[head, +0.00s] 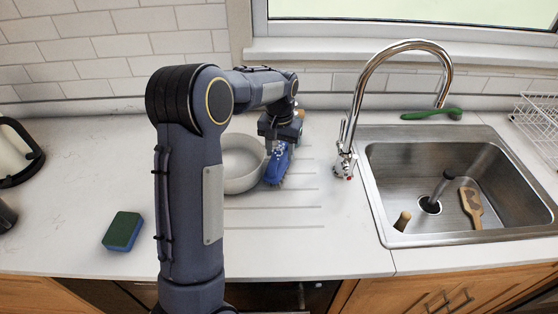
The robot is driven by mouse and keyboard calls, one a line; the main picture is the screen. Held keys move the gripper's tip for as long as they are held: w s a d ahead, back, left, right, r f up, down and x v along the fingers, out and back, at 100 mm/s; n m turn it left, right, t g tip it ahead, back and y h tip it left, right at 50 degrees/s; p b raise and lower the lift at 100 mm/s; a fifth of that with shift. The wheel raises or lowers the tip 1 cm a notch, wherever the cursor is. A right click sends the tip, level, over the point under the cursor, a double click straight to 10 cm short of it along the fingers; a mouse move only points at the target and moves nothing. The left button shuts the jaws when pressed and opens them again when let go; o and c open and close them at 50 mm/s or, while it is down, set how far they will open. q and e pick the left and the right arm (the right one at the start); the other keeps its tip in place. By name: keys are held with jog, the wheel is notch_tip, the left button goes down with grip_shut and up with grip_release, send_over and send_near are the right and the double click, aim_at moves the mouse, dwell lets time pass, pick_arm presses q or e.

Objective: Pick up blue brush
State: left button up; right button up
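The blue brush (276,170) is on the counter just right of a pale round bowl (241,178), very close to the bowl's rim. Its bristles face right and toward the front. My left gripper (274,146) is at the brush's far upper end, pointing down over it. The fingers overlap the brush in the head view, and I cannot tell whether they grip it or only stand around it. My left arm hides part of the counter and the bowl's left side. My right gripper is out of view.
A tall chrome faucet (358,100) stands right of the brush, beside the metal sink (374,198). A wooden brush (471,204) lies in the sink. A green brush (431,115) lies behind it. A green-and-blue sponge (122,231) lies front left. Grooved counter in front is clear.

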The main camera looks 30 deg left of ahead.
pick_arm(q)
jog(key=c, duration=0.6)
jog(key=shift+r, duration=0.1)
jog(key=shift+w+r, duration=0.1)
jog(key=shift+r, duration=0.5)
jog(key=s+d+r+b, duration=0.1)
jog(key=s+d+r, duration=0.1)
jog(key=d+r, duration=0.1)
jog(key=s+d+r+b, duration=0.1)
jog(key=s+d+r, duration=0.2)
jog(key=d+r, duration=0.1)
jog(key=s+d+r, duration=0.3)
jog(key=d+r, duration=0.1)
jog(key=shift+s+d+r+b, duration=0.1)
jog(key=shift+d+r+b, duration=0.15)
jog(key=shift+r+b, duration=0.15)
jog(key=shift+f, duration=0.1)
